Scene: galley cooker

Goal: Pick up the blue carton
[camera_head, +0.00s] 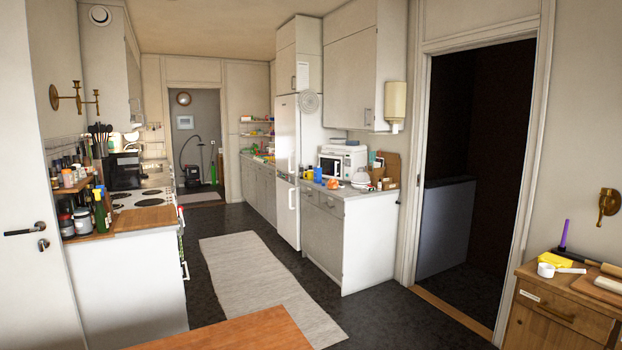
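No blue carton can be made out for certain. A small blue object (317,174) stands on the right-hand counter in front of the microwave, beside a yellow mug (309,173); it is too small to tell whether it is a carton. My gripper is not in view.
The right-hand counter (350,187) also holds a microwave (342,161), an orange item (333,184) and a white kettle (361,178). The cooker (128,199) is at left. A rug (262,285) lies on the clear floor between. A wooden tabletop (235,333) is at the bottom edge.

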